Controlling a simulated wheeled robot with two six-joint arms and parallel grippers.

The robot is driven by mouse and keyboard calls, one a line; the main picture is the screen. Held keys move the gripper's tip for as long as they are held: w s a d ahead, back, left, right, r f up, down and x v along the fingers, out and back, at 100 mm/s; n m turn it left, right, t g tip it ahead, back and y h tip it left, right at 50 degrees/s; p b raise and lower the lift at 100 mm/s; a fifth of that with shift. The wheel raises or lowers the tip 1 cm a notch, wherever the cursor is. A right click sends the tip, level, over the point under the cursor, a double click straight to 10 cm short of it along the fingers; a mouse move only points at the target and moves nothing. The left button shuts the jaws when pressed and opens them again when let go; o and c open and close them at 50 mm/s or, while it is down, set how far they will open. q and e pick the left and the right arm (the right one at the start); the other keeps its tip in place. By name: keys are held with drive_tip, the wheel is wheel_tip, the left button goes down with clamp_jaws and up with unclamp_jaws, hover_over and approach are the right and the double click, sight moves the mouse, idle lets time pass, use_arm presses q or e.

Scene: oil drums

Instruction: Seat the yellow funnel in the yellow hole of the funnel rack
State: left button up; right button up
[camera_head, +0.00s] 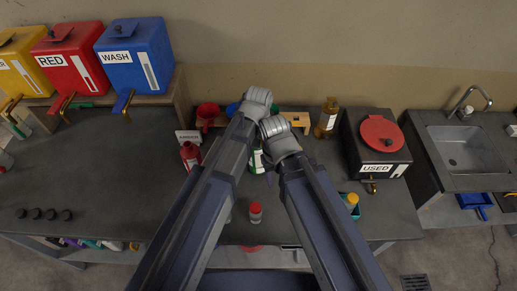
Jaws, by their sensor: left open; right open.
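The wooden funnel rack (299,119) stands at the back of the bench, its middle hidden behind my grippers. A red funnel (208,112) sits at its left end, and part of a blue funnel (232,108) shows beside it. The yellow hole cannot be made out. I cannot clearly identify the yellow funnel; a small yellow object (351,199) shows at a teal tray on the right, partly beside my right arm. My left gripper (258,97) is open over the rack's middle. My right gripper (273,127) is open just below and right of it; fingertips of both are hard to see.
An amber bottle (327,118) and a black used-oil box (375,150) with red lid stand right of the rack. A red bottle (190,155) and a red-capped bottle (255,212) stand near my arms. Yellow, red and blue drums (136,55) fill the back left. The left bench is mostly clear.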

use_arm(q)
wheel_tip(320, 180, down, 4)
drive_tip(key=b, duration=0.3)
drive_tip(key=shift+c, duration=0.2)
clamp_jaws()
idle(0.7)
idle(0.4)
drive_tip(key=shift+o, duration=0.2)
unclamp_jaws()
drive_tip(key=shift+r, duration=0.1)
